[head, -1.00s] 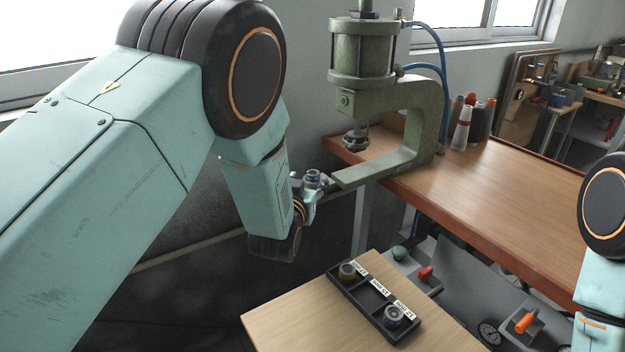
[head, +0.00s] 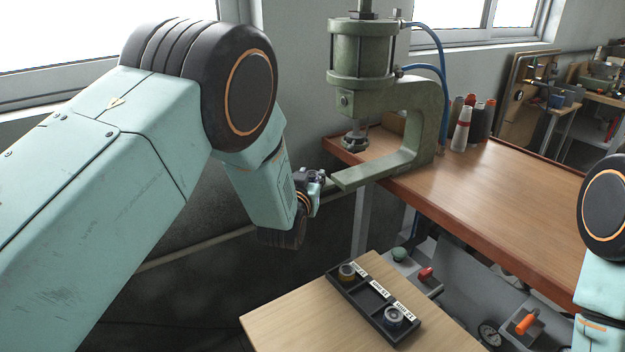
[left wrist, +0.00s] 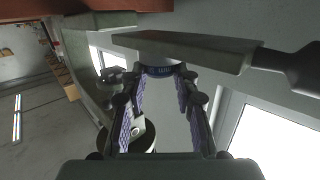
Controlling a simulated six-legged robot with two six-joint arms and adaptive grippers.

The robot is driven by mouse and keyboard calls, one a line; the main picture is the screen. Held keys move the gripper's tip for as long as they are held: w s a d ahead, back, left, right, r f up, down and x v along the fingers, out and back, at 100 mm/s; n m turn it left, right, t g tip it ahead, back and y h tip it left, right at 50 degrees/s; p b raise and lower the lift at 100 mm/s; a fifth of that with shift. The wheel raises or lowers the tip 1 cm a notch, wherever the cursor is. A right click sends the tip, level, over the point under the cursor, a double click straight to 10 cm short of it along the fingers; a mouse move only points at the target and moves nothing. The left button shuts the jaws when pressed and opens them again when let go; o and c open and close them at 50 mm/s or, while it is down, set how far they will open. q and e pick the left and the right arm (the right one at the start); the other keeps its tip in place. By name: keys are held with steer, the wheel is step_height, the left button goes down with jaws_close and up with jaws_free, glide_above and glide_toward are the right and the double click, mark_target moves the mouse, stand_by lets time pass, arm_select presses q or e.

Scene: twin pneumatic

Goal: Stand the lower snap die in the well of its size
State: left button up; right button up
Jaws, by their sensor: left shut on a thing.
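My left gripper (head: 316,182) is near the free end of the press's lower arm (head: 365,175), in the middle of the head view. It is shut on a small round die with a dark blue band (left wrist: 160,71), which sits between the fingertips in the left wrist view. The band's lettering is too small to read. In the head view the fingers partly hide the die.
The green pneumatic press (head: 362,50) stands on the wooden bench (head: 490,200), its lower arm overhanging the bench edge. The tray lies on a lower light wood table (head: 300,318). A grey panel beside it carries a green knob (head: 399,254) and a red one (head: 427,274).

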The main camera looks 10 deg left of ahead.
arm_select(q)
jaws_close()
